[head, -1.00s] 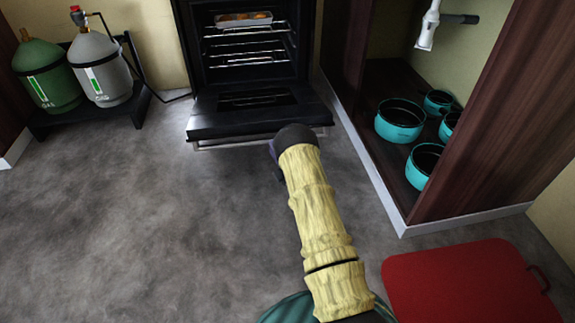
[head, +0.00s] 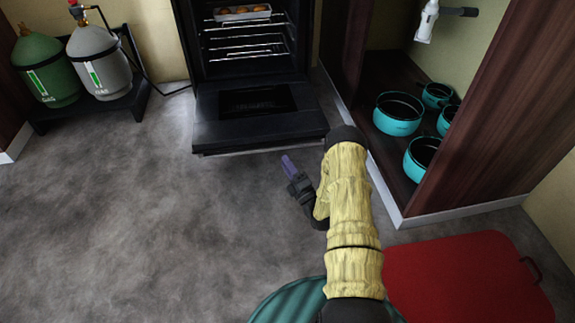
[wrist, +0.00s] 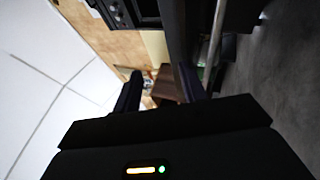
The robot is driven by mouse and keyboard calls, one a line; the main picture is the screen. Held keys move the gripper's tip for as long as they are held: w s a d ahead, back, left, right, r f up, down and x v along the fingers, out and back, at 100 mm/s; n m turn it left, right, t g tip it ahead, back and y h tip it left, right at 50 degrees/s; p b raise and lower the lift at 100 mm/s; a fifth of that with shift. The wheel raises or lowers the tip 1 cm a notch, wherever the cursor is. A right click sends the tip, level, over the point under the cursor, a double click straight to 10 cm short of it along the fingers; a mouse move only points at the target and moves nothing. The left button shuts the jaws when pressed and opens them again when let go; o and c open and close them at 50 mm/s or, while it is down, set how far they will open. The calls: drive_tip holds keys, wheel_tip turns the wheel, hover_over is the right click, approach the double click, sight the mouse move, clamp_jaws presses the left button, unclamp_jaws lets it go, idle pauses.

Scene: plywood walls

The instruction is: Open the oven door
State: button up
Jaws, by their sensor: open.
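The black oven (head: 250,45) stands against the back wall. Its door (head: 215,135) is folded down and lies out in front of the opening, about level. The door's handle (head: 265,151) shows as a thin light strip along the front edge. My gripper (head: 287,162), with purple fingertips, is in front of the door's right half, apart from it and empty. In the wrist view, my gripper's (wrist: 158,88) two dark fingers are spread with no object held between them. A pale bar, likely the handle, runs above the right finger there.
A tray of food (head: 242,13) sits on an upper oven rack. A cabinet (head: 480,120) with several teal pots stands close on the right. Gas bottles (head: 95,65) are at left. A red board (head: 465,280) lies front right. The floor at left is clear.

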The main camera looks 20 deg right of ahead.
drive_tip(key=shift+f, duration=0.1)
drive_tip(key=c, duration=0.6)
drive_tip(key=shift+a+f+n+g+p, duration=0.1)
drive_tip(key=shift+f+n+g+p, duration=0.35)
drive_tip(key=shift+p, duration=0.35)
clamp_jaws()
drive_tip(key=s+d+f+n+g+h+p, duration=0.35)
drive_tip(key=f+n+g+p, duration=0.2)
drive_tip(key=p, duration=0.45)
drive_tip(key=w+d+r+n+g+h+p, duration=0.1)
drive_tip(key=d+r+n+h+p, duration=0.3)
drive_tip(key=d+p, duration=0.3)
drive_tip(key=shift+d+r+n+g, duration=0.4)
drive_tip(key=shift+r+n, duration=0.1)
drive_tip(key=shift+r, duration=0.05)
